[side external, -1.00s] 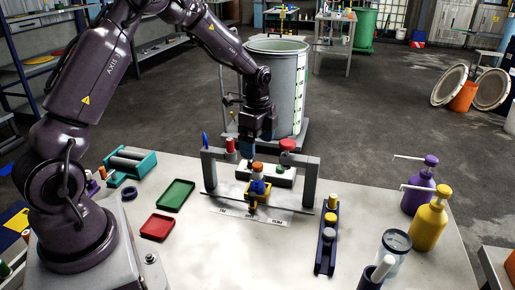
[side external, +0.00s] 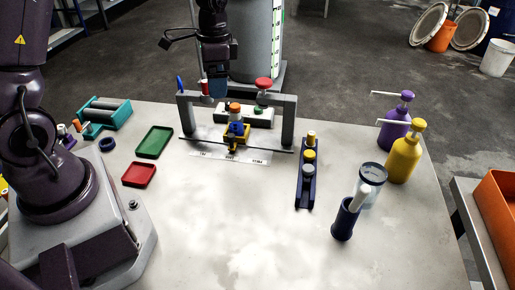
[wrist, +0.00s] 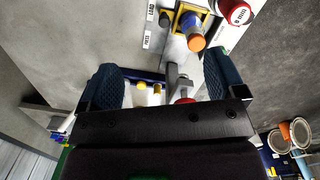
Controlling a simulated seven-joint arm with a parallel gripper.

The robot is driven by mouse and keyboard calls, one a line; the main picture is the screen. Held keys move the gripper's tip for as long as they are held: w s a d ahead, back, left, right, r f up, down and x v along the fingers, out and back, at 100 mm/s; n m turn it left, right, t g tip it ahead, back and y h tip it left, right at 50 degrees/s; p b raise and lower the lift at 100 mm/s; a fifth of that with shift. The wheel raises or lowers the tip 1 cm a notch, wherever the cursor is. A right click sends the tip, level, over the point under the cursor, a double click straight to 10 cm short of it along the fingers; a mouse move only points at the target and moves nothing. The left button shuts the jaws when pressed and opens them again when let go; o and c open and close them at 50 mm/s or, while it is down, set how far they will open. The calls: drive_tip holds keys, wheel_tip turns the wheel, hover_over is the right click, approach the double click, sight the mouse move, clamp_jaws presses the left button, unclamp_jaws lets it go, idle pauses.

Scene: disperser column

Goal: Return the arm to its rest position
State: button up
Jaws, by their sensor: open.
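My gripper (side external: 218,88) hangs above and behind the left part of the grey frame (side external: 288,120) on the table. Its two blue fingers stand wide apart in the wrist view (wrist: 164,88), with nothing held between them. An orange-capped blue vial (side external: 236,128) stands in a yellow holder (side external: 233,142) under the frame. The vial also shows beyond the fingers in the wrist view (wrist: 191,30). Whether my fingers touch the frame cannot be told.
A red knob (side external: 263,84) tops the frame. A dark rack (side external: 306,185) holds several capped pieces. Green (side external: 154,142) and red (side external: 139,175) trays lie left. Purple (side external: 394,128) and yellow (side external: 405,155) bottles stand right. The front middle of the table is clear.

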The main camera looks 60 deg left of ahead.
drive_tip(key=s+d+r+n+t, duration=0.2)
drive_tip(key=s+d+r+t, duration=0.1)
drive_tip(key=s+d+r, duration=0.2)
drive_tip(key=s+d+r+n+t, duration=0.2)
drive_tip(key=s+d+r, duration=0.3)
drive_tip(key=s+r, duration=0.5)
drive_tip(key=shift+s+d+n+t, duration=0.25)
drive_tip(key=shift+s+n+t, duration=0.05)
drive_tip(key=shift+s+t, duration=0.3)
